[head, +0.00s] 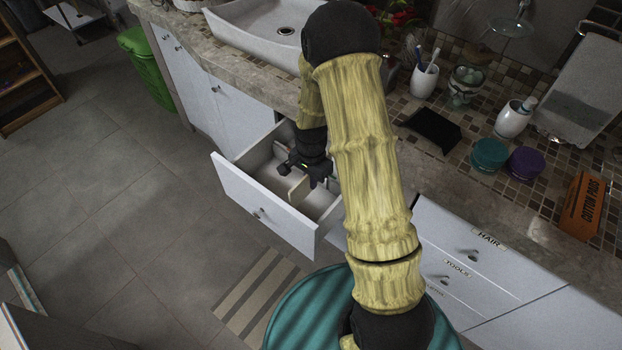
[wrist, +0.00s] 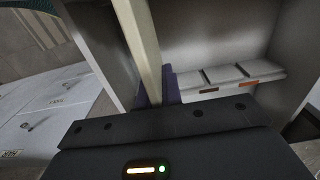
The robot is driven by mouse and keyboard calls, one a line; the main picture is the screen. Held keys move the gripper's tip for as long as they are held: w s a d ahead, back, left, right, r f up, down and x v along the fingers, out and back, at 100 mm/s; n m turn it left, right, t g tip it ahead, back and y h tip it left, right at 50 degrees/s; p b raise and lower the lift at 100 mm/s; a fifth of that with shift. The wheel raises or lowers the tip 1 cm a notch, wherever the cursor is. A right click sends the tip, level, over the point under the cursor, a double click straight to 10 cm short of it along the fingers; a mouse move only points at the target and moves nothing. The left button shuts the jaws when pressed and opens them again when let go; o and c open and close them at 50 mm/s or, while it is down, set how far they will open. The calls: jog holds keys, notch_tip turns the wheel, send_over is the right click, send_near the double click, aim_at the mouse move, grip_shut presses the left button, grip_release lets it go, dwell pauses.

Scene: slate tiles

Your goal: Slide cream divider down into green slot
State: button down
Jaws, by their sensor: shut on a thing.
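The cream divider (wrist: 143,45) is a long pale strip in the wrist view, running from the top edge down to my gripper. My gripper (head: 302,176) is shut on it, inside the open white drawer (head: 262,212). In the head view a pale upright piece (head: 299,191) shows just below the gripper, likely the same divider. In the wrist view a pale notched ledge (wrist: 232,78) lies along the drawer wall, with a brown-red mark (wrist: 208,90) and an orange mark (wrist: 265,83). I cannot make out the green slot; the gripper body covers the lower part of the wrist view.
The stone counter (head: 450,178) with a sink (head: 265,30) runs above the drawer. A cup of toothbrushes (head: 424,80), teal jar (head: 489,155), purple jar (head: 525,163) and orange cotton pads box (head: 582,205) stand on it. A teal round surface (head: 300,315) is below.

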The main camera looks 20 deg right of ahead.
jog(key=shift+f+b, duration=3.35)
jog(key=shift+f, duration=1.75)
jog(key=c, duration=1.5)
grip_release()
notch_tip(320, 180, up, 18)
jog(key=shift+f+p, duration=0.25)
jog(key=shift+p, duration=0.7)
